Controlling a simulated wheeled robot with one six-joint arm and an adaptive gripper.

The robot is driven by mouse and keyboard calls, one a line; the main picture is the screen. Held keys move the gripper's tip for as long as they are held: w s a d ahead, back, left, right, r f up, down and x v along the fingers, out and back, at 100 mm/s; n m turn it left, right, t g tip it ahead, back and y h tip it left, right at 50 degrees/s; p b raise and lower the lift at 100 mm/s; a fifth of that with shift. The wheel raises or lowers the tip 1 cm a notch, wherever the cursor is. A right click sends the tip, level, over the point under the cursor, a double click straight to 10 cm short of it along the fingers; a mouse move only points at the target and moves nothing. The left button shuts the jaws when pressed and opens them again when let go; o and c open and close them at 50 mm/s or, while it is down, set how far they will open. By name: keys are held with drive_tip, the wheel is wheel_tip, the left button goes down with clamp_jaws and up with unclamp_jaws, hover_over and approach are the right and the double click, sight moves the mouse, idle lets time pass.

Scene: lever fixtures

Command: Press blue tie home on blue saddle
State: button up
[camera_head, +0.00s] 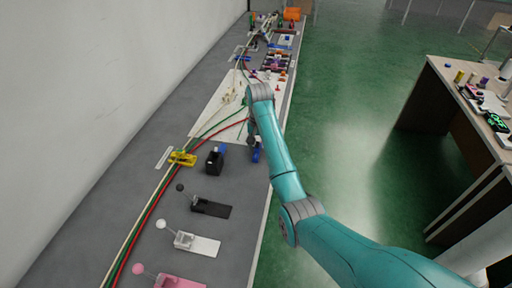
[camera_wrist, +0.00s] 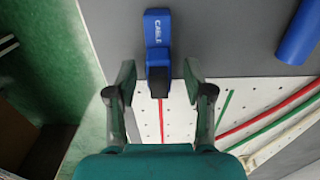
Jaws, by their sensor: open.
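A blue fixture lettered "CABLE" (camera_wrist: 157,30) shows at the top middle of the wrist view. A darker blue part (camera_wrist: 158,75) joins its lower end. I take these as the blue tie and blue saddle, but cannot tell which is which or whether they are seated. In the head view a small blue piece (camera_head: 256,154) shows beside my arm at the bench's right edge. My gripper (camera_wrist: 158,78) is open and empty, one finger on each side of the darker blue part, apparently apart from it. A red strand (camera_wrist: 162,118) runs down from that part.
Red (camera_wrist: 285,110) and green cables cross the white perforated board (camera_wrist: 180,120). In the head view, a yellow clamp (camera_head: 182,158), a black block (camera_head: 214,162) and several lever fixtures sit on the grey bench (camera_head: 120,205).

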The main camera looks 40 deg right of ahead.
drive_tip(key=shift+f, duration=0.15)
drive_tip(key=c, duration=0.9)
drive_tip(key=shift+c, duration=0.2)
